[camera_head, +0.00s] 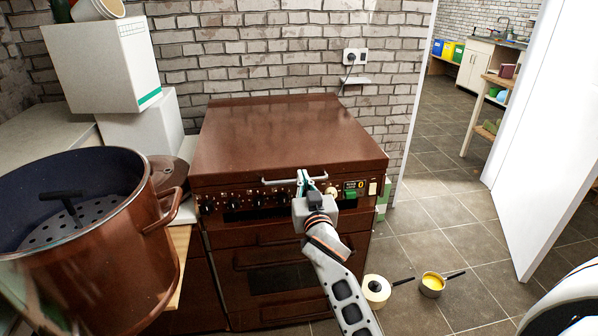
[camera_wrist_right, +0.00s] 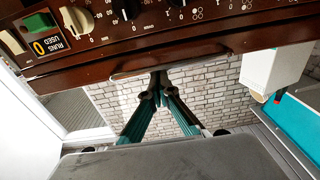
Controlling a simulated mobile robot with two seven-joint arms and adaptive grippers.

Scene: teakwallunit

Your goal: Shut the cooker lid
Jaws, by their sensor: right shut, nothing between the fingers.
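The brown cooker lid (camera_head: 280,135) lies flat across the top of the brown cooker (camera_head: 270,265), and no hob shows beneath it. A pale bar handle (camera_head: 280,181) runs along the front edge. My right gripper (camera_head: 304,180) is at the front edge, by the right part of this bar, above the knob panel (camera_head: 250,200). Its fingers are together with nothing between them. In the wrist view, the fingertips (camera_wrist_right: 158,88) meet just beside a brown edge (camera_wrist_right: 170,62); I cannot tell whether they touch it. My left gripper is out of view.
A large copper pot (camera_head: 110,265) with a perforated insert stands at the left front. White boxes (camera_head: 105,65) stand behind it. Two small pans, one pale (camera_head: 377,289) and one with yellow contents (camera_head: 432,284), are on the tiled floor at right. A white door (camera_head: 545,150) stands farther right.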

